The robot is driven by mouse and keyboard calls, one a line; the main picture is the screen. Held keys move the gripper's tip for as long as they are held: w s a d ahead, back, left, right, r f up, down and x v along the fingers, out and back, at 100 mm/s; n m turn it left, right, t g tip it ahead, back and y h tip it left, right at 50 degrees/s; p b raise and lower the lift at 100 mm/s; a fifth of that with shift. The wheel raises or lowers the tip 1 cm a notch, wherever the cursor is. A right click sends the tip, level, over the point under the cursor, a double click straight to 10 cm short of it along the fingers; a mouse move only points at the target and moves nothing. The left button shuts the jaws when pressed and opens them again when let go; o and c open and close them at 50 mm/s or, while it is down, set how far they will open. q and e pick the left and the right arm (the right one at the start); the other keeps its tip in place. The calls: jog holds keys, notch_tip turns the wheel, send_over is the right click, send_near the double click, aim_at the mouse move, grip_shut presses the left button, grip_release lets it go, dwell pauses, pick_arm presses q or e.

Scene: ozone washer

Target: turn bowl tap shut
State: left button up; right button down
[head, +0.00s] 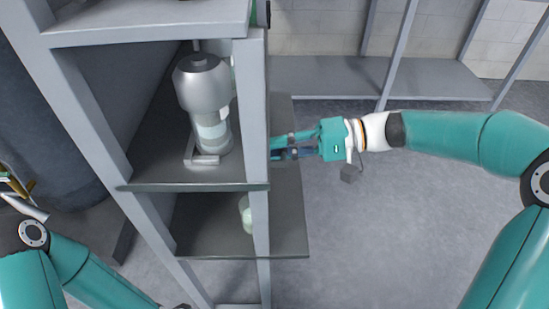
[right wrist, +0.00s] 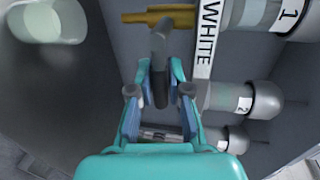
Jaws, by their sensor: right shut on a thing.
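The bowl tap shows in the right wrist view as a brass bar (right wrist: 155,16) with a dark grey lever (right wrist: 160,58) hanging from it. My right gripper (right wrist: 160,92) is shut on this lever, with a finger pad on each side of it. In the head view my right gripper (head: 278,147) reaches in from the right behind the shelf post, and the tap is hidden there. A pale green-white bowl (right wrist: 48,20) shows at the top left of the right wrist view. My left arm enters at the lower left of the head view; its gripper is not visible.
A grey metal canister (head: 203,85) stands on the middle shelf (head: 150,150). The shelf post (head: 252,110) stands close to my right gripper. Grey-capped cylinders marked 1 (right wrist: 285,14) and 2 (right wrist: 245,101) and a WHITE label (right wrist: 208,35) are to its right.

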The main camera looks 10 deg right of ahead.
jog(key=shift+w+d+r, duration=0.1)
jog(key=shift+w+d, duration=0.1)
jog(key=shift+d, duration=0.05)
dwell(0.3)
jog(key=c, duration=1.1)
grip_release()
jog(key=shift+s, duration=0.1)
jog(key=shift+a, duration=0.1)
jog(key=shift+v, duration=4.05)
